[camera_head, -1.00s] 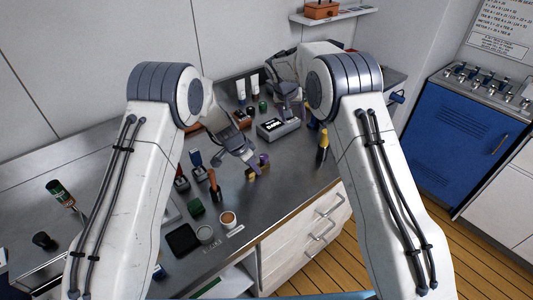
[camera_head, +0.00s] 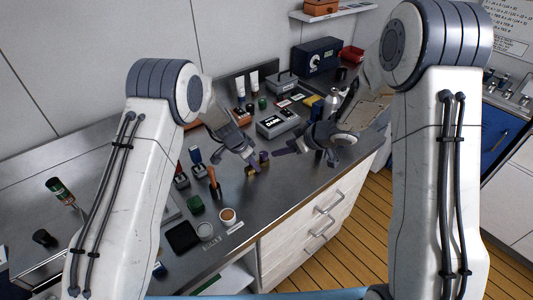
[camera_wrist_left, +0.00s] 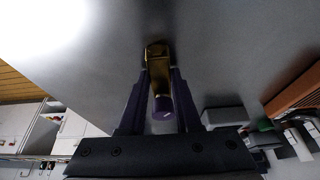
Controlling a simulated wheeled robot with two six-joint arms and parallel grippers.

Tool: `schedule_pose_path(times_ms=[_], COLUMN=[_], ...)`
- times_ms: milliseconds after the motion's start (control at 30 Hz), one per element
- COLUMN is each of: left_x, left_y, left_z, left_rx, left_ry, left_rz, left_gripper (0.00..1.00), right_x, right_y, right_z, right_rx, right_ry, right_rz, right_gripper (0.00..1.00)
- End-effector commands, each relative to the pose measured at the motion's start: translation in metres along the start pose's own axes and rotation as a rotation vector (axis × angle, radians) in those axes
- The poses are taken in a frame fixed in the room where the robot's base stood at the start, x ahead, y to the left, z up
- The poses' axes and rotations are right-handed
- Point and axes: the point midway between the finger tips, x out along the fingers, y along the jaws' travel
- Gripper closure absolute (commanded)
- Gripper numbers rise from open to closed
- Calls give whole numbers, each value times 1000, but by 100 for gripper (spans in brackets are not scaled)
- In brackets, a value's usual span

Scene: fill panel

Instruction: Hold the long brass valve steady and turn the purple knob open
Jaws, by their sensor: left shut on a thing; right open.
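The brass valve (camera_head: 251,171) stands on the steel worktop near its front edge, with its purple knob (camera_head: 264,156). It also shows in the left wrist view as a gold body (camera_wrist_left: 157,62) with the round purple knob (camera_wrist_left: 162,106) between the fingers. My left gripper (camera_head: 255,166) is shut on the valve, and its fingers partly hide it in the head view. My right gripper (camera_head: 285,147) is open and empty, to the right of the knob and apart from it, with its fingers pointing left toward the valve.
A grey box with a dark label (camera_head: 278,123) stands behind the valve. The worktop's front edge is close.

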Motion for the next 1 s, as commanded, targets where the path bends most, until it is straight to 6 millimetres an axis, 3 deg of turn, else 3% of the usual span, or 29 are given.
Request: schedule_pose_path(times_ms=[400, 600, 1000], left_x=[0, 0, 0], left_y=[0, 0, 0], left_z=[0, 0, 0], left_rx=[0, 0, 0], left_ry=[1, 1, 1], left_rz=[-1, -1, -1], left_gripper=[100, 100, 100], right_x=[78, 106, 116], right_y=[-1, 0, 0], right_z=[0, 0, 0], right_rx=[-1, -1, 0], right_ry=[-2, -1, -1], right_rz=[-2, 0, 1], right_gripper=[32, 32, 32])
